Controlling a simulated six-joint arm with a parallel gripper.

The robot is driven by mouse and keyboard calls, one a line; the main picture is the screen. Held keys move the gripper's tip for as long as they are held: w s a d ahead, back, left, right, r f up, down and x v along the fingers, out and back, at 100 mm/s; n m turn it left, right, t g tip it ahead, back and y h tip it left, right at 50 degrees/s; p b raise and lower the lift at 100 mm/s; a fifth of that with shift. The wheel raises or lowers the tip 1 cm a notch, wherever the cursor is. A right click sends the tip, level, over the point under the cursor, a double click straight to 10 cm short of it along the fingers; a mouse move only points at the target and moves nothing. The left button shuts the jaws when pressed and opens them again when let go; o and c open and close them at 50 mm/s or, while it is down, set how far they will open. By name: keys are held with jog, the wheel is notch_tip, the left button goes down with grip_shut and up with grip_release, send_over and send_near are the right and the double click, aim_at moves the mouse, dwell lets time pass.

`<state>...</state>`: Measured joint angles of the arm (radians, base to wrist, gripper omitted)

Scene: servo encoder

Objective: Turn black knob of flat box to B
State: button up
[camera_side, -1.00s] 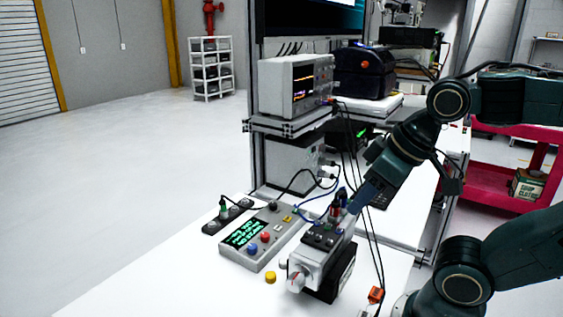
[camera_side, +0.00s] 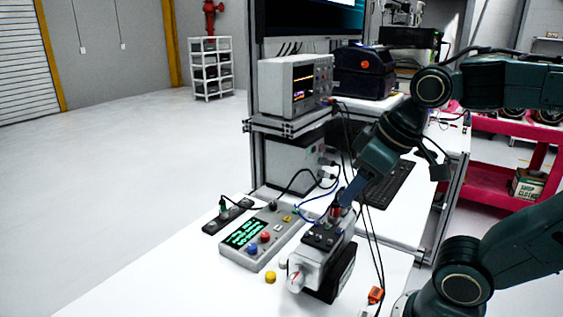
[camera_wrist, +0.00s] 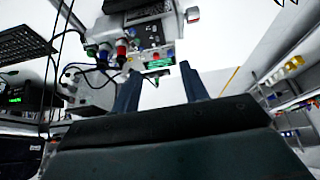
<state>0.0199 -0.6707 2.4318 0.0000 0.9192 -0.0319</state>
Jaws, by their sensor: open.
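The flat box (camera_side: 283,233) is a light grey panel with a green-lit display (camera_side: 245,232), lying on the white table. Its black knob (camera_side: 273,206) is at the far end; its pointer and any letters are too small to read. Red (camera_side: 265,237) and blue (camera_side: 253,249) knobs sit near the display. My gripper (camera_side: 342,198) is right of the flat box, over the far end of a neighbouring device, apart from the black knob. In the wrist view my gripper (camera_wrist: 158,88) shows two spread fingers with nothing between them. A green display (camera_wrist: 160,63) shows beyond them.
The table's front left is clear.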

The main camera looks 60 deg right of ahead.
jog(key=w+d+r+g, duration=0.1)
jog(key=w+d+r, duration=0.1)
jog(key=w, duration=0.6)
jog(key=n+g, duration=0.2)
jog(key=g, duration=0.2)
send_over(273, 204)
notch_tip(273, 204, down, 10)
jog(key=shift+d+f, duration=0.1)
jog(key=shift+f, duration=0.2)
notch_tip(273, 204, down, 14)
jog(key=shift+r, duration=0.25)
grip_shut()
